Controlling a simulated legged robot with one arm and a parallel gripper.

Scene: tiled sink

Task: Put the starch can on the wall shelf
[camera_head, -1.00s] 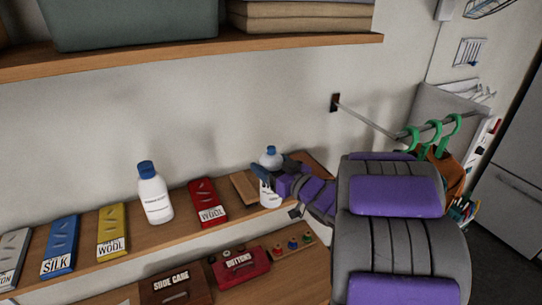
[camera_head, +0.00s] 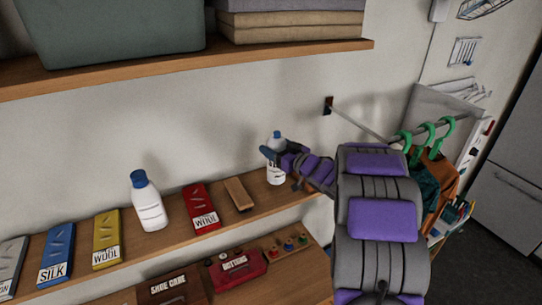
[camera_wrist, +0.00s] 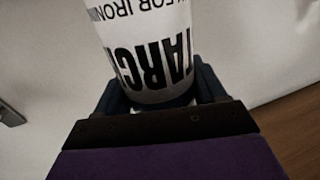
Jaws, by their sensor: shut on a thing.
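The starch can (camera_head: 275,173) is white with a blue-grey top. My gripper (camera_head: 270,155) is shut around it near the right end of the wall shelf (camera_head: 255,207). In the wrist view the can (camera_wrist: 148,45) fills the space between the fingers (camera_wrist: 160,100), with black "STARCH" lettering facing the camera. The can looks close to upright. Its base appears at or just above the shelf board; I cannot tell whether it touches.
On the same shelf stand a white bottle with a blue cap (camera_head: 148,203), a red wool box (camera_head: 201,208), a wooden brush (camera_head: 238,194) and yellow and blue boxes. An upper shelf (camera_head: 180,68) overhangs. Green hangers (camera_head: 428,133) hang on a rod at right.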

